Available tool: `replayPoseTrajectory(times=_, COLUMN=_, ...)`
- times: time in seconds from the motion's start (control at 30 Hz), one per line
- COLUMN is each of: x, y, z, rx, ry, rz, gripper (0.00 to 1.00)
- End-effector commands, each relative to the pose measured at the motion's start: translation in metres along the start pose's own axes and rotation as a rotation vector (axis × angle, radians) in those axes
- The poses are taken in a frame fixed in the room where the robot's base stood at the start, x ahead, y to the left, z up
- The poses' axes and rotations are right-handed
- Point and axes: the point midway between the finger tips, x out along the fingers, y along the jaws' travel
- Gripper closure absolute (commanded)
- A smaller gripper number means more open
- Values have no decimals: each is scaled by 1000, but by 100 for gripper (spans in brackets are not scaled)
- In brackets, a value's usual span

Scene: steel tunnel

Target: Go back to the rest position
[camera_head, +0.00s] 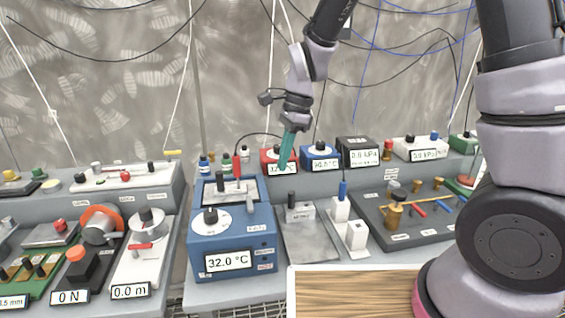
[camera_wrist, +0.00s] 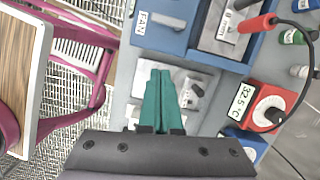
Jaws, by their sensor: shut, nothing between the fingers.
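My gripper (camera_head: 286,152) has teal fingers that point down, in the head view above the middle of the bench, in front of the red box. In the wrist view the teal fingers (camera_wrist: 160,82) are shut together with nothing between them. Below them lies a grey plate (camera_head: 308,246) with a small block on it. The fingers look raised above the bench and apart from the devices. My arm reaches in from the top of the head view.
A blue box (camera_head: 236,262) reading 32.0 °C stands left of the plate. A red box (camera_wrist: 266,104) with a dial and other blue and black boxes stand behind. White blocks (camera_head: 356,236) stand on the right. A wooden tabletop (camera_head: 350,290) is in front. Cables hang along the wall.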

Motion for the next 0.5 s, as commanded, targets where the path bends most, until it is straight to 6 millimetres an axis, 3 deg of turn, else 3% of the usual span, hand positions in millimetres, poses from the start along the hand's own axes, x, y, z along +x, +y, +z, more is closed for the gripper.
replayPoseTrajectory(times=0.13, x=-3, y=0, z=-1, rx=-4, ry=-2, rz=-5, gripper=100)
replayPoseTrajectory(times=0.23, x=-20, y=0, z=-9, rx=-36, ry=-11, rz=-34, gripper=100)
replayPoseTrajectory(times=0.37, x=-69, y=6, z=-33, rx=-144, ry=-20, rz=-121, gripper=100)
replayPoseTrajectory(times=0.5, x=-132, y=27, z=-67, rx=-310, ry=12, rz=-245, gripper=100)
